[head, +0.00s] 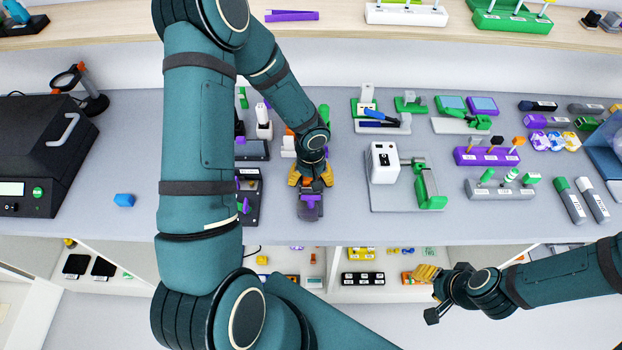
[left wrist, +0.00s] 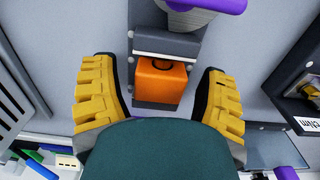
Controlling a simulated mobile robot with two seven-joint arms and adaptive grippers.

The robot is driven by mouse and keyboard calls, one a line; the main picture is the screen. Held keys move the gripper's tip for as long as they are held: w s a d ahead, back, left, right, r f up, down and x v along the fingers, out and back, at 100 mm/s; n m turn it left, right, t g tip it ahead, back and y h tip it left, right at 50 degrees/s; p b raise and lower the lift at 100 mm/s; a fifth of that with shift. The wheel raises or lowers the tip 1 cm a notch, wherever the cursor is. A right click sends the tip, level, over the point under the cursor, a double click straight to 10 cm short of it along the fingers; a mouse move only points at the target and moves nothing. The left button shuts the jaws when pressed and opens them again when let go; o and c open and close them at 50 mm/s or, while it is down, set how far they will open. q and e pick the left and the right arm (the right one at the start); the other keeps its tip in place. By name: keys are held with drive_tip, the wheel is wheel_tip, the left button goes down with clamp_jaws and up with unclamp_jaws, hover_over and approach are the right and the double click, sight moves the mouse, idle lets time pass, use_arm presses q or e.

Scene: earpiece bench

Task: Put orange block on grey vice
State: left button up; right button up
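The orange block (left wrist: 162,80) sits on the grey vice (left wrist: 167,42) in the left wrist view, beside its pale jaw plate. Whether the jaws clamp it I cannot tell. My left gripper (head: 310,178) is open. Its yellow fingers stand on either side of the block, with a gap on both sides in the left wrist view (left wrist: 160,98). My right gripper (head: 429,294) is open and empty, in front of the bench at lower right.
A white and green machine (head: 384,162) stands right of the vice. A purple and black device (head: 248,200) stands close on its left. A purple rack (head: 487,156) stands farther right.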

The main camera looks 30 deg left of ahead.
use_arm(q)
drive_tip(key=shift+r, duration=0.2)
wheel_tip(320, 180, up, 12)
drive_tip(key=p, duration=0.1)
idle(0.4)
drive_tip(key=shift+f, duration=0.1)
idle(0.4)
